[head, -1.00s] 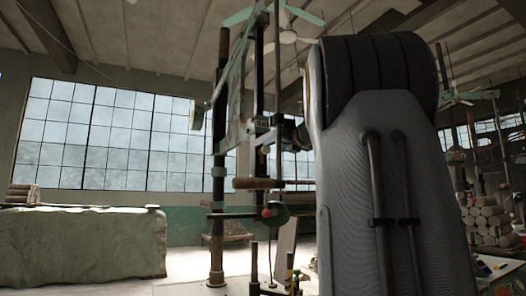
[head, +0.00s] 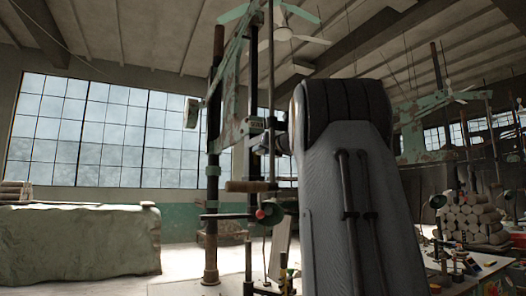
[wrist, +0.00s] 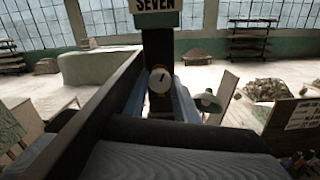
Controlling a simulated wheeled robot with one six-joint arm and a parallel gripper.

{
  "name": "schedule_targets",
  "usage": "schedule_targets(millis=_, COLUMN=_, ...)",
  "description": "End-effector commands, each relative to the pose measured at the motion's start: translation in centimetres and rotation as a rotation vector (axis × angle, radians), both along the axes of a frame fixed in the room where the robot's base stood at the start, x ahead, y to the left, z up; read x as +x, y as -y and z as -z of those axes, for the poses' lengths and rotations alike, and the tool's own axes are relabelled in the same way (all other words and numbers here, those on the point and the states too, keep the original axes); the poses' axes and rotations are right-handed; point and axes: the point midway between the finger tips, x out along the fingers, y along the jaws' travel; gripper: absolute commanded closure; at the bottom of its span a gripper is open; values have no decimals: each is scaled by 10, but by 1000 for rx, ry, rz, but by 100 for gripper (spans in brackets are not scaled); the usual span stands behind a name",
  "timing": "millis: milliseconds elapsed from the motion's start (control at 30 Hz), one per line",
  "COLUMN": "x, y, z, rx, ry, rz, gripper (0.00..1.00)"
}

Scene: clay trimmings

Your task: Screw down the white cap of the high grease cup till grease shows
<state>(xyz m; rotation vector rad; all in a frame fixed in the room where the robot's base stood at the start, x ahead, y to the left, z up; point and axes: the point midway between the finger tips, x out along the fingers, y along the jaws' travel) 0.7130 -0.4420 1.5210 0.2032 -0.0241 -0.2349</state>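A round pale disc (wrist: 159,80) with a dark mark sits on the dark post (wrist: 158,48) in the middle of the wrist view, below a sign reading SEVEN (wrist: 157,5). I cannot tell whether the disc is the cap of the grease cup. No white cap or grease can be made out in the head view, where my large grey arm link covers the right of the green machine (head: 235,125).
In the head view, a cloth-covered block (head: 75,245) stands at left, before tall windows. A table (head: 470,275) with small items and stacked rolls (head: 470,220) are at right. A green lamp shade (wrist: 207,101) is right of the post in the wrist view.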

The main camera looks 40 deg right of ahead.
Motion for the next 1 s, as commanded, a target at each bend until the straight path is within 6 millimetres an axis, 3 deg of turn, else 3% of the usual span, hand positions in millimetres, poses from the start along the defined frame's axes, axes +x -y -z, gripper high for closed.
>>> schedule_targets(millis=33, x=0, y=0, z=0, rx=0, ry=0, rz=0, gripper=84)
schedule_targets(millis=100, x=0, y=0, z=0, rx=0, ry=0, rz=0, gripper=95)
schedule_targets(millis=467, x=-1, y=0, z=-1, rx=58, ry=14, rz=1, gripper=95)
schedule_targets(millis=1000, x=-1, y=0, z=-3, rx=488, ry=115, rz=0, gripper=95)
